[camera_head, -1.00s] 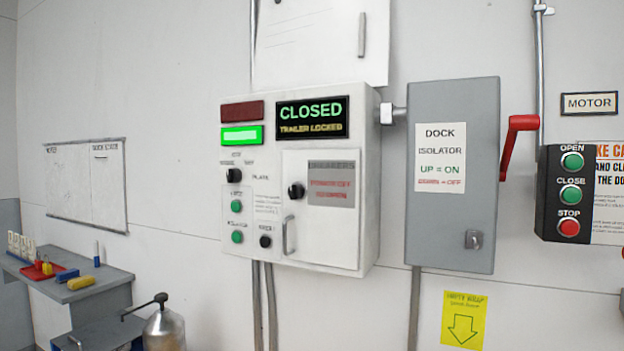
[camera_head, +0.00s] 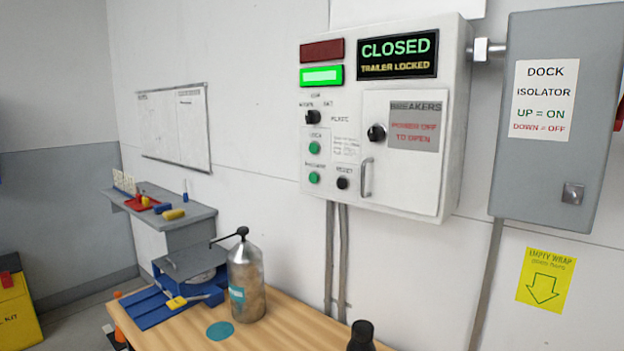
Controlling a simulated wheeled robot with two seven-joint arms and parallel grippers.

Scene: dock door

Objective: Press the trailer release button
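A white control box (camera_head: 384,125) is on the wall. Its display (camera_head: 398,53) reads CLOSED and TRAILER LOCKED. The green lamp (camera_head: 321,76) is lit and the red lamp (camera_head: 321,51) above is dark. Below them are a black selector knob (camera_head: 312,117), an upper green button (camera_head: 314,148) that seems labelled LOCK, a lower green button (camera_head: 314,178) whose label looks like RELEASE but is blurred, and a black button (camera_head: 342,183) that seems labelled RESET. The breaker door (camera_head: 405,150) is shut. Neither gripper shows in the head view.
A wooden bench (camera_head: 280,328) stands below the box, with a metal pump can (camera_head: 246,282) and a dark object (camera_head: 361,337) on it. The grey isolator box (camera_head: 555,110) is on the right. A grey shelf (camera_head: 185,224) is on the left. The wall before the buttons is unobstructed.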

